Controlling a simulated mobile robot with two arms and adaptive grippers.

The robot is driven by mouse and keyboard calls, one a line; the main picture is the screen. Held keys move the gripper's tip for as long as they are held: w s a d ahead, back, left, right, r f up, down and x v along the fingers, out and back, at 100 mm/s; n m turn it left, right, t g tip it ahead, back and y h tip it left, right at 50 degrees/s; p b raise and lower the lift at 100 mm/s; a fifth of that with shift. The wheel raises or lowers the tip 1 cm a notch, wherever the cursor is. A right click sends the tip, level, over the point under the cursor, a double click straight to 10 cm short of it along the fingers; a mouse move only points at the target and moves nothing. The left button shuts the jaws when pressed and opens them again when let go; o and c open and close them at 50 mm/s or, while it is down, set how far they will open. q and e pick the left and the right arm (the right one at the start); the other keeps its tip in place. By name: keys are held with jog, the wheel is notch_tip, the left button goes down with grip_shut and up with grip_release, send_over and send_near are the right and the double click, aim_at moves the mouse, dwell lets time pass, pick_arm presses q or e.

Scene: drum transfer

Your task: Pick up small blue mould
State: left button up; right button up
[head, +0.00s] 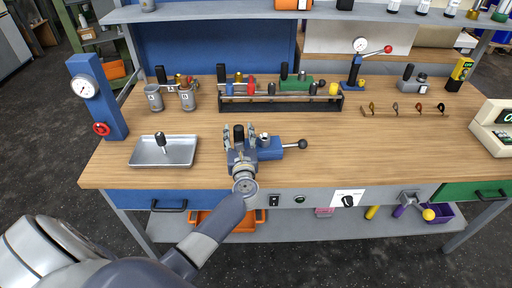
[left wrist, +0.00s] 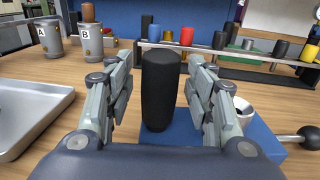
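A blue block-like fixture (head: 268,150) with a ball-ended lever (head: 300,144) and a silver ring stands near the bench's front edge. It also shows in the left wrist view (left wrist: 262,138). A black upright cylinder (left wrist: 161,90) stands at its left side; I cannot tell whether they are joined. My left gripper (head: 240,138) is open, with its fingers on both sides of the black cylinder and small gaps between. A small blue cylinder (left wrist: 154,33) stands in the rack behind, also in the head view (head: 229,89). My right gripper is not in view.
A metal tray (head: 163,151) with a black-knobbed item lies to the left. Canisters A and B (head: 187,98) stand behind it. The long rack (head: 280,104) with several coloured pieces spans the back. A gauge post (head: 88,100) stands far left.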

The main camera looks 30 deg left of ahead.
pick_arm(q)
grip_shut()
jog(key=shift+w+r, duration=0.1)
